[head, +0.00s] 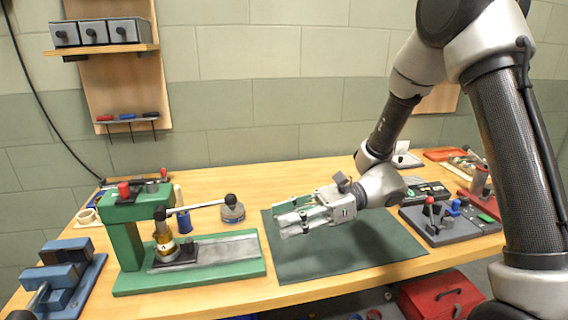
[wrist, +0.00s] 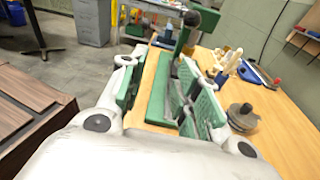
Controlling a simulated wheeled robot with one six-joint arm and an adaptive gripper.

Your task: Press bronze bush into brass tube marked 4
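The brass tube (head: 166,246), with a 4 on its face, stands upright on a dark block on the bed of the green press (head: 124,238). A narrower piece sits above the tube under the press head. I cannot tell whether it is the bronze bush or the ram tip. The press lever (head: 197,207) reaches out to the right, nearly level, with a black knob (head: 231,199) at its end. My gripper (head: 290,220) is open and empty, above the dark mat and right of the knob. In the wrist view, its green-padded fingers (wrist: 162,92) stand apart, facing the press.
A round grey piece with a dark knob (head: 233,213) stands behind the lever end. A blue vise (head: 62,275) is at the left. A dark mat (head: 345,255) covers the middle.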

